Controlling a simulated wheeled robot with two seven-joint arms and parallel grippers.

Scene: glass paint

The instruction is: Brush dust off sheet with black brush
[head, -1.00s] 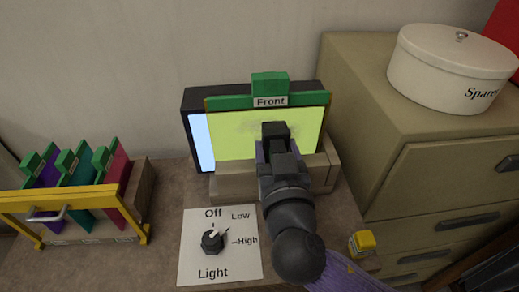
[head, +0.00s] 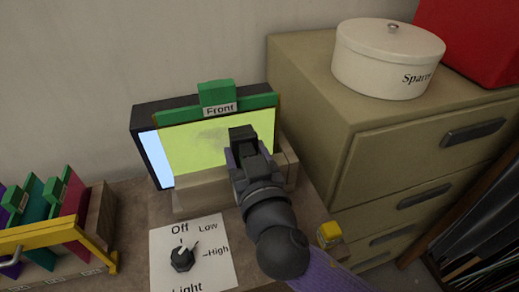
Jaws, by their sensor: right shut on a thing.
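The yellow-green sheet (head: 185,152) stands upright in a green-topped frame labelled "Front" (head: 220,108), against a dark lit panel. A grey dust smudge (head: 211,135) shows on its upper middle. My right gripper (head: 243,146) is in front of the sheet's right part, shut on a dark thing that looks like the black brush (head: 241,132). The gripper hides most of the brush, and I cannot tell whether it touches the sheet. My left gripper is not in view.
A light-switch plate (head: 215,268) lies in front, its knob (head: 181,259) near my right arm. A yellow-capped jar (head: 329,234) stands right of the arm. A rack (head: 50,236) of coloured panels is at left. Drawers (head: 310,85) carrying a white "Spares" tin (head: 385,65) stand at right.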

